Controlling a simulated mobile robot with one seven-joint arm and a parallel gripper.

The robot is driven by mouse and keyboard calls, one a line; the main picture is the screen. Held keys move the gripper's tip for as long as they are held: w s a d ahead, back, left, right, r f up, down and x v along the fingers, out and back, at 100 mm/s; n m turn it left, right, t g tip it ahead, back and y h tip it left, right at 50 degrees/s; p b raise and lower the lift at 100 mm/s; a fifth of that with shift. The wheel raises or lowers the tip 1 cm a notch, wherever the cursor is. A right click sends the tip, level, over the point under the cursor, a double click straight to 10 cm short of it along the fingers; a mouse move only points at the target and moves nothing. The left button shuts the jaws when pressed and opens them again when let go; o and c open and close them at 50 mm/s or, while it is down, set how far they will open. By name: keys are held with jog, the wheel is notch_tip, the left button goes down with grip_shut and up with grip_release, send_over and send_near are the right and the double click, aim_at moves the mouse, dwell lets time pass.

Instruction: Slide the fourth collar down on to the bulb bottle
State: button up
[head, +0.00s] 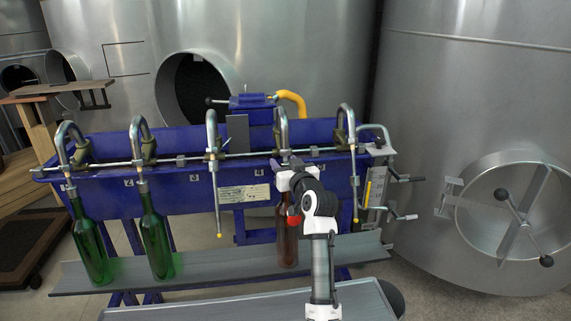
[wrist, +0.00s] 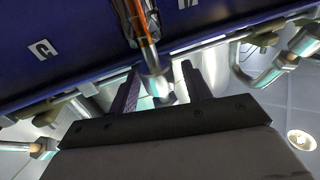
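The fourth spout (head: 281,128) of the blue filling machine comes down behind my gripper (head: 287,166). A brown bottle (head: 287,240), which I take for the bulb bottle, stands upright below it on the grey shelf; my gripper and arm hide its neck and part of its side. In the wrist view a shiny metal collar (wrist: 158,86) on an orange-brown tube (wrist: 147,45) is between the two dark fingers of my gripper (wrist: 163,88). The fingers are apart, with gaps visible beside the collar. Whether either finger touches it is not clear.
Two green bottles (head: 89,240) (head: 156,238) stand under the first and second spouts. The third tube (head: 217,205) and fifth tube (head: 355,195) hang without bottles beside my gripper. A gauge with levers (head: 377,190) is at the right end. The shelf (head: 215,272) runs below.

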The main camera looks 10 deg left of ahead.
jog(key=c, duration=0.5)
jog(key=f+b, duration=0.2)
jog(key=shift+s+d+f, duration=0.1)
jog(key=shift+s+f, duration=0.1)
jog(key=shift+f, duration=0.15)
jog(key=shift+r, duration=0.1)
jog(key=o, duration=0.6)
jog(key=b+v, duration=0.3)
jog(key=v, duration=1)
jog(key=shift+s+d, duration=0.25)
jog(key=shift+s, duration=0.05)
